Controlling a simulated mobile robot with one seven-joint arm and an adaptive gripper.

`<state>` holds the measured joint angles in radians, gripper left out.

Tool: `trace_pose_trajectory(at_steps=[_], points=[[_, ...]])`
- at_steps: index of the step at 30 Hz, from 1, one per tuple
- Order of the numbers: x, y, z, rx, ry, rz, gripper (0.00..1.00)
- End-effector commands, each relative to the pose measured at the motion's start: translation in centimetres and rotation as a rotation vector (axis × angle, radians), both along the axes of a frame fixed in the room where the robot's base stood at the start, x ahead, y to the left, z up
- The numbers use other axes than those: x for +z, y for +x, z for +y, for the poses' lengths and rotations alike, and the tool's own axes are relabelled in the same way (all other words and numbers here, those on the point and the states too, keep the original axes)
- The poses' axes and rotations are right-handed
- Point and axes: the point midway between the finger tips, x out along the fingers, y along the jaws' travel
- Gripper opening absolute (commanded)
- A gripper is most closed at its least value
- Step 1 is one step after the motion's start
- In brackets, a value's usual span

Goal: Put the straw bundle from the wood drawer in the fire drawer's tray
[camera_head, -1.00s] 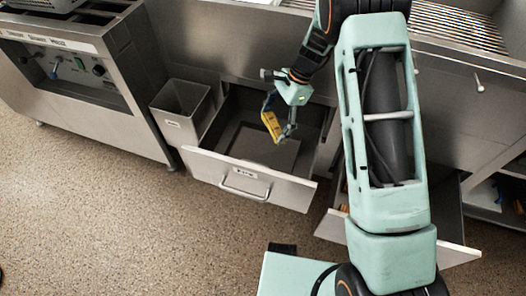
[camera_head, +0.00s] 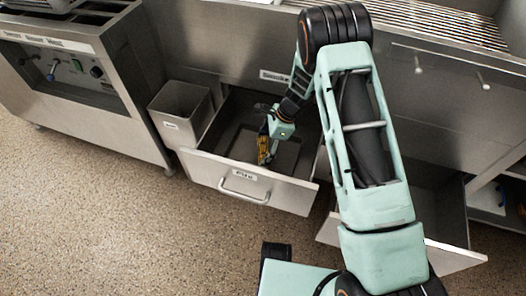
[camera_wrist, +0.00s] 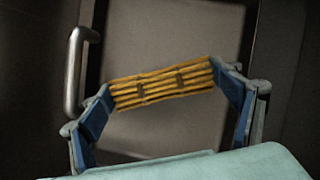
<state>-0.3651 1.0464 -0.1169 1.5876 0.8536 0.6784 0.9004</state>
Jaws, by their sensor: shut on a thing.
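The straw bundle (camera_wrist: 163,85) is a set of yellow stalks tied with two dark bands. My gripper (camera_wrist: 168,88) is shut on it, with a blue fingertip pad at each end of the bundle. In the head view the bundle (camera_head: 264,149) hangs from my gripper (camera_head: 267,150) inside the open left drawer, the fire drawer (camera_head: 215,176). A flat grey tray (camera_wrist: 222,35) lies below the bundle in the wrist view. I cannot tell whether the bundle touches it. The open right drawer (camera_head: 455,258) is partly hidden behind my arm.
A metal bin (camera_head: 172,121) stands left of the fire drawer, beside a steel appliance (camera_head: 75,85) with knobs. The drawer's bar handle (camera_head: 243,193) sticks out in front. The counter face (camera_head: 210,50) rises behind the drawer. Speckled floor (camera_head: 110,220) is clear at the lower left.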

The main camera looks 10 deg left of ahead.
Motion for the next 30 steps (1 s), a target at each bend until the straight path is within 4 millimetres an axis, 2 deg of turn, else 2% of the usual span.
trace_pose_trajectory(at_steps=[1,3,13,14,18,26,30], points=[[-1.0,0.0,0.0,-0.001,0.001,0.002,0.70],[-1.4,0.0,0.0,-0.001,0.001,0.001,0.70],[-1.6,0.0,0.0,0.000,0.001,0.000,0.70],[-1.5,0.0,0.0,0.000,0.001,-0.001,0.85],[-1.5,0.0,0.0,0.000,0.001,-0.001,1.00],[-1.4,0.0,0.0,0.000,0.000,-0.001,1.00],[-0.6,0.1,-0.1,-0.001,0.000,-0.002,1.00]])
